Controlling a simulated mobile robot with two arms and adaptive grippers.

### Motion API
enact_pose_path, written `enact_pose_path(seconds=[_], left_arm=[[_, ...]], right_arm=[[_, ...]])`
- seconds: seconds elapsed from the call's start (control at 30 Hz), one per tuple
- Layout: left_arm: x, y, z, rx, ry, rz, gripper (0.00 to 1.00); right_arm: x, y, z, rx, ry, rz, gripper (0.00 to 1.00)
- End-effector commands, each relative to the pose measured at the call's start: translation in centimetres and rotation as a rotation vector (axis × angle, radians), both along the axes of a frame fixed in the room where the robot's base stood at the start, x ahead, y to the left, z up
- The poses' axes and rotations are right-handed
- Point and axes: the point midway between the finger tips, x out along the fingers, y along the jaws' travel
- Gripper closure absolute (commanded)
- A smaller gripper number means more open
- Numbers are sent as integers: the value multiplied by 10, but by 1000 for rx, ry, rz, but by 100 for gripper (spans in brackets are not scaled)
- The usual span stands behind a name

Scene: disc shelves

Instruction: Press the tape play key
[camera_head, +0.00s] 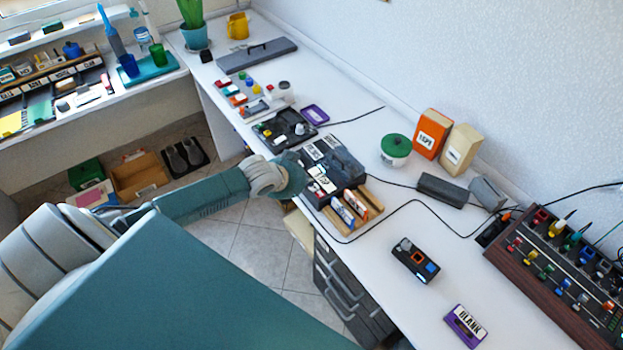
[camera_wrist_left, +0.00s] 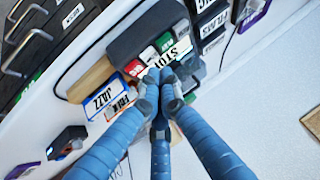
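The dark grey tape deck (camera_head: 346,162) sits on the white desk, with labelled keys along its near side. In the left wrist view the deck body (camera_wrist_left: 145,32) shows a red key (camera_wrist_left: 133,68), a green key (camera_wrist_left: 164,42) and a pale key marked STOP (camera_wrist_left: 181,48). Part of the key row is hidden behind my fingers. The play key's label cannot be read. My left gripper (camera_wrist_left: 160,82) has its blue fingers drawn together, empty, with the tips over the key row; contact cannot be told. In the head view the left gripper (camera_head: 304,178) is at the deck's near-left side. My right gripper is not in view.
A wooden rack with cassettes (camera_head: 372,197) stands beside the deck, the JAZZ cassette (camera_wrist_left: 106,101) in it. A black tray (camera_head: 284,129) is on the other side. A black cable (camera_head: 417,201) crosses the desk. A small black device (camera_head: 415,261) and BLANK cassette (camera_head: 465,325) lie farther right.

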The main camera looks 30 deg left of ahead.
Motion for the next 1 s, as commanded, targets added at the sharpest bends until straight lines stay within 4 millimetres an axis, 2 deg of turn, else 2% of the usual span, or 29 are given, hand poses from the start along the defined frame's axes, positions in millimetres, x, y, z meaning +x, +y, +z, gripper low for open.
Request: enact_pose_path(seconds=[0.03, 0.1, 0.3, 0.73, 1.0], left_arm=[[9, 7, 20, 10, -19, -6, 100], [19, 15, 38, 14, -40, -12, 100], [34, 32, 66, 24, -74, -12, 100], [37, 35, 69, 23, -79, -10, 100], [36, 35, 55, 23, -79, -11, 100]], right_arm=[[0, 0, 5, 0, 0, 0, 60], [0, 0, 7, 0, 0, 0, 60], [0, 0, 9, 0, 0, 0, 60], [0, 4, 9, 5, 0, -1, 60], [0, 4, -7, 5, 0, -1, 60]])
